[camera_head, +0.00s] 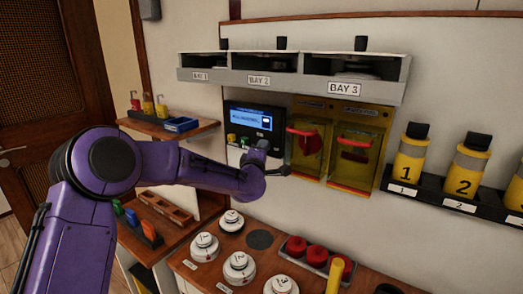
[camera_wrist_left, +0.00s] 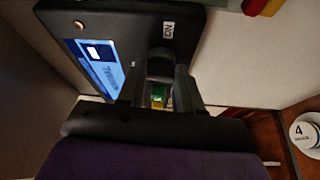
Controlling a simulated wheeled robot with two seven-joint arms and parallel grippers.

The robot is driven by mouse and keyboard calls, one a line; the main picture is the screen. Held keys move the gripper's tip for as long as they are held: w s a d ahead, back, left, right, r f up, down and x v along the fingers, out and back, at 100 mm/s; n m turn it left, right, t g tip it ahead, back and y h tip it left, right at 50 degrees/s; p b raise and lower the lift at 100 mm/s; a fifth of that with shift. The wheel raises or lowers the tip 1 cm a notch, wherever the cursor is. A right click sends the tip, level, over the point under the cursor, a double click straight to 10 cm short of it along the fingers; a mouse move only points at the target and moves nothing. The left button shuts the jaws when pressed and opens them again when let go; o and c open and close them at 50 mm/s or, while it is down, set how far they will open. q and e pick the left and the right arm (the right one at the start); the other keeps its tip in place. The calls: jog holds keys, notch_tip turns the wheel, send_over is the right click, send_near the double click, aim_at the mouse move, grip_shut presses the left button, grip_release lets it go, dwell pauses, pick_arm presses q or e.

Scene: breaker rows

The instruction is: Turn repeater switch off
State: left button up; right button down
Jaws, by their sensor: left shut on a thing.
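A black panel (camera_head: 273,110) with a lit blue screen (camera_head: 250,119) is mounted on the wall; it also shows in the left wrist view (camera_wrist_left: 130,22). My left gripper (camera_head: 258,152) is at the panel's lower right part. In the left wrist view its fingers (camera_wrist_left: 161,80) are closed around a dark part beside the label, which appears to be the repeater switch. The fingers hide most of it, so its position cannot be read. My right gripper is not in view.
Yellow covers with red handles (camera_head: 351,150) stand just right of my left gripper. The BAY shelf (camera_head: 290,78) overhangs above. Below is a wooden counter (camera_head: 205,268) with white round pieces and red knobs (camera_head: 317,257). Yellow canisters (camera_head: 410,160) stand at the right.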

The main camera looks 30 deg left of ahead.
pick_arm(q)
jog(key=shift+n+g, duration=0.3)
jog(key=shift+n, duration=0.3)
jog(key=o, duration=1)
jog(key=shift+o, duration=0.2)
jog(key=shift+s, duration=0.1)
jog(key=b+v, duration=0.4)
jog(key=v, duration=0.6)
jog(key=shift+s, duration=0.2)
